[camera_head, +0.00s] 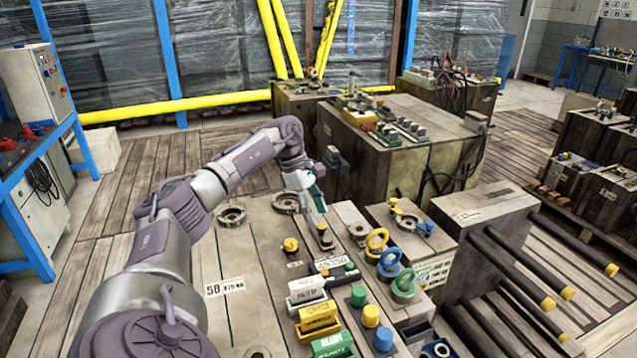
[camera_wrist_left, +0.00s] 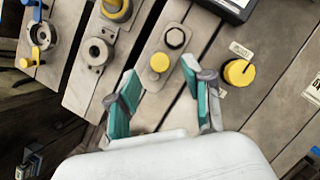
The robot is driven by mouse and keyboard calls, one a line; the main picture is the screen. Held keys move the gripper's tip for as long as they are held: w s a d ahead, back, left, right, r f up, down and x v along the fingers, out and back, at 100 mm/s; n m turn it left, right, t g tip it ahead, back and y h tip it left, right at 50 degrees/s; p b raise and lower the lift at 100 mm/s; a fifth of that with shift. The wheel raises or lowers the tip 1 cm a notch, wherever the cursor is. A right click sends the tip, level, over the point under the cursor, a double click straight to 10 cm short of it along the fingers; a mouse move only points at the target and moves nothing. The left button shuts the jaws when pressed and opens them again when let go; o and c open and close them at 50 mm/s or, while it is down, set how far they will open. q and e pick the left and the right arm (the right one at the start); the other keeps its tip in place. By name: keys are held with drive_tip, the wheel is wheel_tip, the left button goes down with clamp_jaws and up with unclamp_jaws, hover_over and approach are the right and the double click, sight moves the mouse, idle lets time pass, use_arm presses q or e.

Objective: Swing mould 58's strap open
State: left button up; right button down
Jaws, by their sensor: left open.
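Mould 58 (camera_head: 245,265) carries a white plate reading 58 (camera_head: 222,287) in the head view. A short grey strap (camera_head: 326,243) lies on the mould tops right of that plate. In the left wrist view the strap (camera_wrist_left: 153,81) is a narrow rounded plate with a yellow knob (camera_wrist_left: 159,62) and a dark bolt (camera_wrist_left: 175,37). My left gripper (camera_head: 319,209) is above it. Its teal-padded fingers (camera_wrist_left: 160,70) are open, one on each side of the strap and knob, and hold nothing. I cannot tell whether they touch it. My right gripper is not in view.
A yellow-topped knob (camera_head: 290,244) stands near the strap, close to my right-hand finger in the wrist view (camera_wrist_left: 238,72). Grey rings (camera_head: 231,215), colored label blocks (camera_head: 318,318), and coloured rings (camera_head: 377,240) crowd the tops. Black bars (camera_head: 520,275) stick out at right.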

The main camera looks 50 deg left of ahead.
use_arm(q)
drive_tip(key=v, duration=0.9)
drive_tip(key=shift+r, duration=0.1)
